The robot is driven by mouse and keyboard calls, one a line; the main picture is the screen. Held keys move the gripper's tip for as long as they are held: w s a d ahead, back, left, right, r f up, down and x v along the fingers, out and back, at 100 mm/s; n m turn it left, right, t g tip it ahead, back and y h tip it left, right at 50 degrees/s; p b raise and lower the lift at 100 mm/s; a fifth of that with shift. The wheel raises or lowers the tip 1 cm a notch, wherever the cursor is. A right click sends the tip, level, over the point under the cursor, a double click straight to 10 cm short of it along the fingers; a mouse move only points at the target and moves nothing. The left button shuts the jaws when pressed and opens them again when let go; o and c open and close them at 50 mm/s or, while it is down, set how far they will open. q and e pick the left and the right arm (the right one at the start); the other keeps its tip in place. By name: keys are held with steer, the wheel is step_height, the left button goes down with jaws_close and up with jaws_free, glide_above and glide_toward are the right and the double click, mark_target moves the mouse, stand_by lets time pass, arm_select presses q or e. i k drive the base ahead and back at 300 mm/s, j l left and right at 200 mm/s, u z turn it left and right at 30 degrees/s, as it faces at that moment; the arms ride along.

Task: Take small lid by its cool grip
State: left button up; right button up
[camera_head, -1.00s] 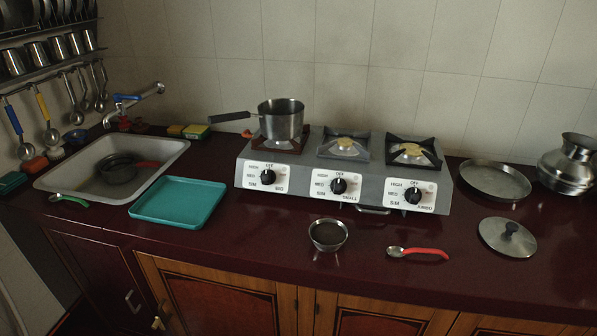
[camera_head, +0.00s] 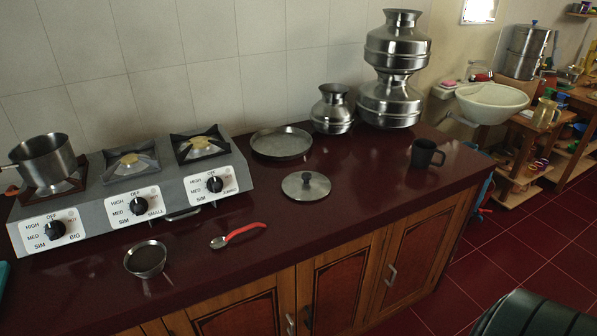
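The small lid (camera_head: 306,186) is a round grey metal disc with a dark knob (camera_head: 306,177) at its centre. Neither of my grippers shows in the head view.
A three-burner stove (camera_head: 130,185) with a saucepan (camera_head: 43,160) stands left. A red-handled spoon (camera_head: 238,235) and small bowl (camera_head: 145,259) lie in front of it. The plate (camera_head: 281,142), metal pots (camera_head: 390,100) and dark mug (camera_head: 427,154) stand behind and right. Counter around the lid is clear.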

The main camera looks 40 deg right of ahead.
mark_target(300, 185)
steer(key=z, duration=1.2)
steer(key=l+u, duration=0.1)
steer(key=u, duration=0.65)
steer(key=i+l+u, duration=0.15)
steer(key=l+u, duration=0.75)
steer(key=l, duration=0.2)
steer(key=l+u, duration=0.1)
steer(key=l, duration=1.25)
